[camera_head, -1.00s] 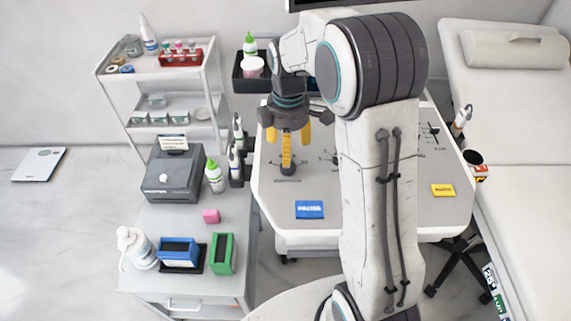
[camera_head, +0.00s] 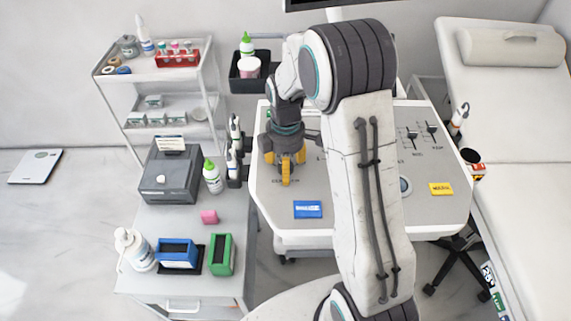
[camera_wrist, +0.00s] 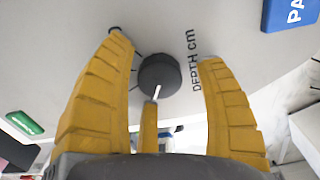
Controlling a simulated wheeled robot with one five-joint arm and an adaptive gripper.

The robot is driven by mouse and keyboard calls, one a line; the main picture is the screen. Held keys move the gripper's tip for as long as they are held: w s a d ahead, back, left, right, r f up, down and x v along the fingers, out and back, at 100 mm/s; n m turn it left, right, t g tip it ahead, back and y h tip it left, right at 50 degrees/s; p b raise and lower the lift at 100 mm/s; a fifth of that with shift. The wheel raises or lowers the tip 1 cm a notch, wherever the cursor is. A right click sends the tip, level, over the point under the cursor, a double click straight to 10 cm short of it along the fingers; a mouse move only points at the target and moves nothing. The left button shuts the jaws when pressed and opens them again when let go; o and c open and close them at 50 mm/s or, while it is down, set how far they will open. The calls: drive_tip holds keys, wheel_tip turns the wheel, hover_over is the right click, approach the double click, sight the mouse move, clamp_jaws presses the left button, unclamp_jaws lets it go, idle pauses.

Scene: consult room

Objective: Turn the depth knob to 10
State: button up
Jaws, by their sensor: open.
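The depth knob (camera_wrist: 160,75) is a round black dial with a white pointer line, set on the grey panel (camera_wrist: 225,30). The print "DEPTH cm" (camera_wrist: 194,60) lies to its right in the wrist view, and short tick marks show to its left. My gripper (camera_wrist: 165,75) is open, with yellow fingers on both sides of the knob and a third finger below it; I see a gap between fingers and knob. In the head view my gripper (camera_head: 285,180) is low over the panel's left part and hides the knob.
A blue card (camera_head: 308,209) and a yellow card (camera_head: 441,189) lie on the panel (camera_head: 285,222). Sliders (camera_head: 432,131) are at its right. A cart with a grey box (camera_head: 172,180) and bottles (camera_head: 212,177) stands close at left.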

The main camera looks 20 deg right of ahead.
drive_tip(key=c, duration=1.2)
